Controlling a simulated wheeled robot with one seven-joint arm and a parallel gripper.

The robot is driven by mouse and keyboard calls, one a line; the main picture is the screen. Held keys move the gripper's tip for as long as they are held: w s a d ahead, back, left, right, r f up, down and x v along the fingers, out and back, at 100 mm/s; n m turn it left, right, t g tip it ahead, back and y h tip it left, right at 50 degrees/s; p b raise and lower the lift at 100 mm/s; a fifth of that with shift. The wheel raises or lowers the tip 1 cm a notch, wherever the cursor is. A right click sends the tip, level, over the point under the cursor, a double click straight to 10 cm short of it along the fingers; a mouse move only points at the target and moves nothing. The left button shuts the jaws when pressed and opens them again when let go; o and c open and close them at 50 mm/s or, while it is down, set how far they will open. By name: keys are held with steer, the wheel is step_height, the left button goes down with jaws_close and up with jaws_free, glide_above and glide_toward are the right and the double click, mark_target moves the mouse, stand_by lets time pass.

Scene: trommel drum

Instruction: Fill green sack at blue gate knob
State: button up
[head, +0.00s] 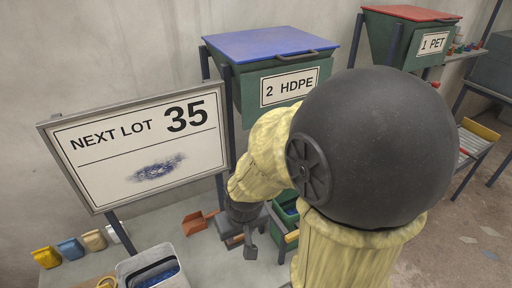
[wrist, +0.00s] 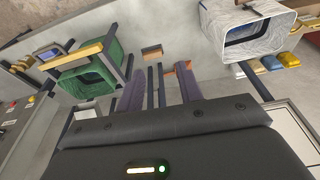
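The green sack (wrist: 88,82) hangs open-mouthed in a dark frame with yellow bars, left of my gripper in the wrist view. It shows partly behind my arm in the head view (head: 285,222). The green hopper (head: 252,100) marked "2 HDPE" has a blue lid (head: 262,43) and stands behind my arm. Its underside is hidden, and I cannot make out a blue gate knob. My gripper (wrist: 161,88) points down with its two fingers apart and nothing visible between them. It shows small in the head view (head: 250,240), left of the green sack.
A white sack (wrist: 250,28) with blue contents stands front left in the head view. An orange scoop (head: 196,222) and several small packets (head: 70,250) lie nearby. A "NEXT LOT 35" sign (head: 140,143) stands left. A red-lidded "1 PET" hopper (head: 405,40) is back right.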

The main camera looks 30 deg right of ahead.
steer(key=o, duration=0.3)
steer(key=shift+s+a, duration=0.1)
steer(key=shift+o, duration=0.2)
steer(key=shift+d+f, duration=0.15)
steer(key=shift+d, duration=0.05)
steer(key=w+d+n+t+b, duration=0.1)
steer(key=w+d+t+b, duration=0.4)
steer(key=d+t+b, duration=0.2)
steer(key=w+d+f+n+t+b, duration=0.1)
steer(key=w+d+t+b, duration=0.4)
steer(key=d+t+b, duration=0.3)
steer(key=d+b, duration=0.3)
steer(key=shift+w+f+n+y, duration=0.3)
steer(key=shift+w, duration=0.1)
steer(key=shift+w+d+r+p, duration=0.1)
steer(key=shift+w+p, duration=0.05)
steer(key=shift+p, duration=0.2)
